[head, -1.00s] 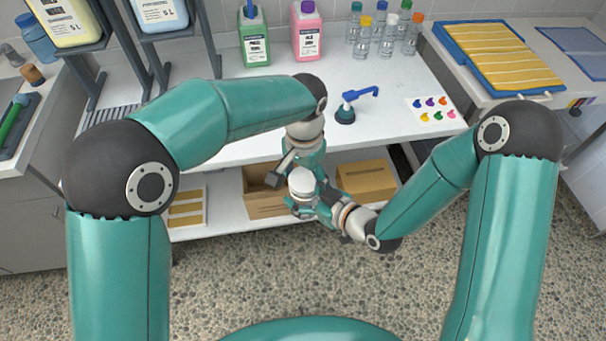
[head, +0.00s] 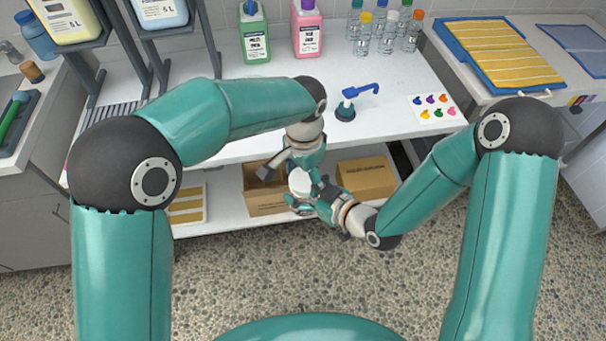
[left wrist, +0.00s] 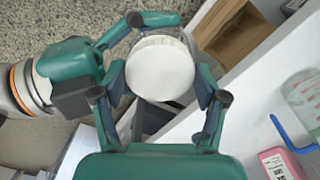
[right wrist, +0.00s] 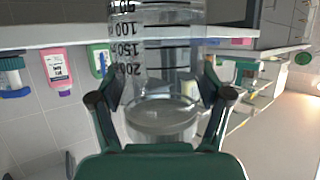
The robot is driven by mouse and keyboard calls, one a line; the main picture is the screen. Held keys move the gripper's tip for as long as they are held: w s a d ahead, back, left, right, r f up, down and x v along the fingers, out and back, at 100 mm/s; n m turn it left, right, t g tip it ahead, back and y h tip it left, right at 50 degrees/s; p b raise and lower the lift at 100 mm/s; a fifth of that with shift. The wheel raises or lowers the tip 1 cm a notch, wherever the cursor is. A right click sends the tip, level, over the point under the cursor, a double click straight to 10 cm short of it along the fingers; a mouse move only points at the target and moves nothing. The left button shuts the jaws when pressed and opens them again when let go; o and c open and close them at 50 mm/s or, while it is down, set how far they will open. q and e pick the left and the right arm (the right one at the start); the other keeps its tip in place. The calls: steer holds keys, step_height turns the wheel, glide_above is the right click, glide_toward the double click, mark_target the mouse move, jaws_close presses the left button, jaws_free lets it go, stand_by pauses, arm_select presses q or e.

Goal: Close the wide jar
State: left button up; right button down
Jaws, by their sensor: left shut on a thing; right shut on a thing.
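The wide jar is clear with black volume marks, seen large in the right wrist view (right wrist: 165,60). My right gripper (right wrist: 160,105) is shut on it. A round white lid (left wrist: 160,68) is between the fingers of my left gripper (left wrist: 158,90), which is shut on it; the lid also shows in the head view (head: 299,182). The lid lines up with the jar's top in the left wrist view. I cannot tell whether it is seated.
Cardboard boxes (head: 365,178) stand on the shelf below, close behind my grippers. The floor in front is clear.

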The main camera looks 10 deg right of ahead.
arm_select(q)
steer(key=m, duration=0.4)
steer(key=shift+w, duration=0.1)
steer(key=m, duration=0.4)
steer(key=shift+m, duration=0.4)
steer(key=m, duration=0.6)
steer(key=shift+w, duration=0.15)
steer(key=m, duration=0.6)
steer(key=shift+w+d+m, duration=0.1)
steer(key=shift+m, duration=0.3)
steer(key=m, duration=0.8)
steer(key=shift+d, duration=0.1)
steer(key=o, duration=0.7)
